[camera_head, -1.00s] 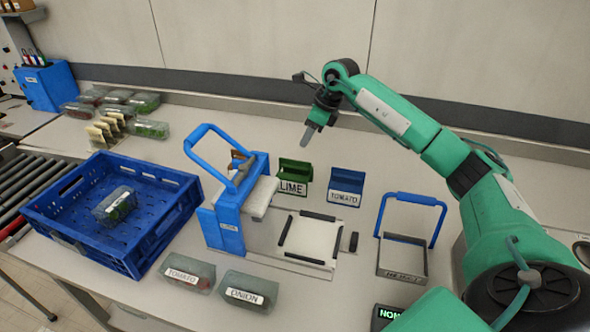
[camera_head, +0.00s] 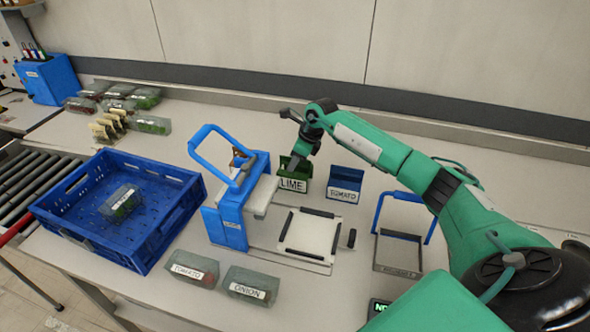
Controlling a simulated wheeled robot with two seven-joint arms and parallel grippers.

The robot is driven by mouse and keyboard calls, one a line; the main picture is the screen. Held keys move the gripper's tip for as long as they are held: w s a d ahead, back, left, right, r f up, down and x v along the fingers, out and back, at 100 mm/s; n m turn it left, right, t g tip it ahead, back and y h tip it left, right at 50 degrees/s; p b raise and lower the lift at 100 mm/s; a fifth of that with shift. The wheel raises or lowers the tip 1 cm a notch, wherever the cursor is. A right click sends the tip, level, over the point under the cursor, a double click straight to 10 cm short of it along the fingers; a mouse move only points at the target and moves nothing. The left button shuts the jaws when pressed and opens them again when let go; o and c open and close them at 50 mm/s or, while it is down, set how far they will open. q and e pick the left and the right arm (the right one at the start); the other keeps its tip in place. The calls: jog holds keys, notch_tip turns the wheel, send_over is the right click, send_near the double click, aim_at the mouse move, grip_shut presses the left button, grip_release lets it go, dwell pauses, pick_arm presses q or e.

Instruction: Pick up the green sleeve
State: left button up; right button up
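A green holder labelled LIME (camera_head: 291,185) stands on the table behind the blue-handled machine. The green sleeve itself cannot be told apart from this holder. My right gripper (camera_head: 294,166) points down at the top of the LIME holder, with its fingertips at or just inside the opening. The fingers look dark and small, and I cannot tell if they are open or touching anything. My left gripper is not in view.
The machine with a blue handle (camera_head: 232,215) is in front. A blue crate (camera_head: 140,262) holding one pack is at the left. TOMATO (camera_head: 193,266) and ONION (camera_head: 250,286) packs lie near the front edge.

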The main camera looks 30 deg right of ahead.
jog(key=shift+f+b, duration=0.2)
jog(key=shift+b, duration=0.15)
dwell(0.4)
grip_shut()
